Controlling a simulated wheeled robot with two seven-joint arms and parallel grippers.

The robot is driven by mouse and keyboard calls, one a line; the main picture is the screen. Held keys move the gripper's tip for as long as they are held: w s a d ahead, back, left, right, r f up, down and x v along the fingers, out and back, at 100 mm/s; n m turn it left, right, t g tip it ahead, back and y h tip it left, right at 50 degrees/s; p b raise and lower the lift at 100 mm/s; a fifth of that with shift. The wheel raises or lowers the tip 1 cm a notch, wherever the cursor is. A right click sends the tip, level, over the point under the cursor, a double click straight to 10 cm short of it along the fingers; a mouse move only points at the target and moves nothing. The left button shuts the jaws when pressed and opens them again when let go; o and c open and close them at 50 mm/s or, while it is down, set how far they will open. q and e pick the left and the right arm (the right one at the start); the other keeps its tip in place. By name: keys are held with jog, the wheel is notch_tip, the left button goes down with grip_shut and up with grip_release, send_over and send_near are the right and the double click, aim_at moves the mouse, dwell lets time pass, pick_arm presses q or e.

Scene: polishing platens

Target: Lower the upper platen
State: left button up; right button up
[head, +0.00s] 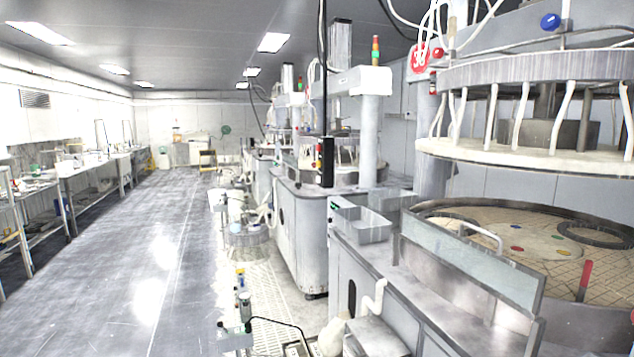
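The upper platen (535,158) hangs at the upper right, a wide disc with a pale underside and several hoses and rods above it. It is raised, with a clear gap over the lower platen (545,243). The lower platen has a tan grooved surface with coloured dots and dark ring carriers (595,234). A narrow dark control box (326,162) with a red spot hangs on a black pole left of the machine. Neither of my grippers is in view.
A clear splash panel (470,268) with a handle stands at the machine's front edge. A grey tray (362,226) sits beside it. More machines (300,235) line up behind. The aisle floor (125,265) is open; benches (85,165) stand at left.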

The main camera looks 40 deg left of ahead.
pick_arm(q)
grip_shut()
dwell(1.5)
